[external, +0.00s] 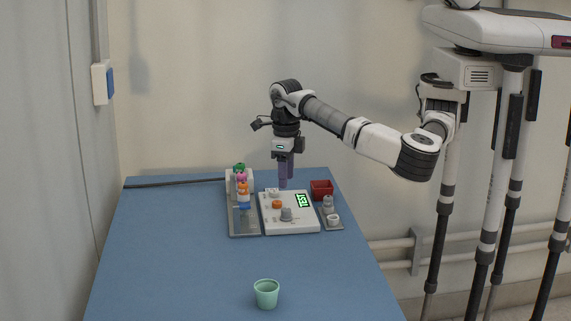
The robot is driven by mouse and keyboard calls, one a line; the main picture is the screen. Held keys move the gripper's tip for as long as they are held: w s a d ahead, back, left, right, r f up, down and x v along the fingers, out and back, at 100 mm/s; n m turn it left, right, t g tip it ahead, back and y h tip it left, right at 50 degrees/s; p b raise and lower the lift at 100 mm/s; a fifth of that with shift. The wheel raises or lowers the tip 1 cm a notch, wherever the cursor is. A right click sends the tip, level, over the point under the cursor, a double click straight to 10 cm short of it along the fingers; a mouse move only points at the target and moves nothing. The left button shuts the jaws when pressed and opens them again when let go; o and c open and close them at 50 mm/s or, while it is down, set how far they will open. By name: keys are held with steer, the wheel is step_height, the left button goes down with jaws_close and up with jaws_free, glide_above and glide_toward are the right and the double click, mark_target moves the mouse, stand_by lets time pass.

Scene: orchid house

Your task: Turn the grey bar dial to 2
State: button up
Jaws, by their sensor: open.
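A white panel (300,224) lies on the blue table with several knobs and a small green-lit display (303,200). A grey knob (286,214) stands near its front middle and looks like the grey bar dial. Its pointing and the scale marks are too small to read. An orange knob (277,204) sits behind it to the left. My gripper (284,186) points down over the back of the panel, behind both knobs. It is open and holds nothing that I can see. I cannot tell whether its tips touch the panel.
Left of the panel, a grey tray (244,228) holds several coloured pieces. Right of it are a dark red box (321,188) and a small tray with grey and white parts (331,212). A mint cup (266,293) stands in front. The table's front left is clear.

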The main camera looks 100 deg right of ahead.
mark_target(286, 209)
step_height(286, 209, down, 9)
steer(key=shift+f+p, duration=0.1)
steer(key=shift+p, duration=0.9)
steer(key=c, duration=1)
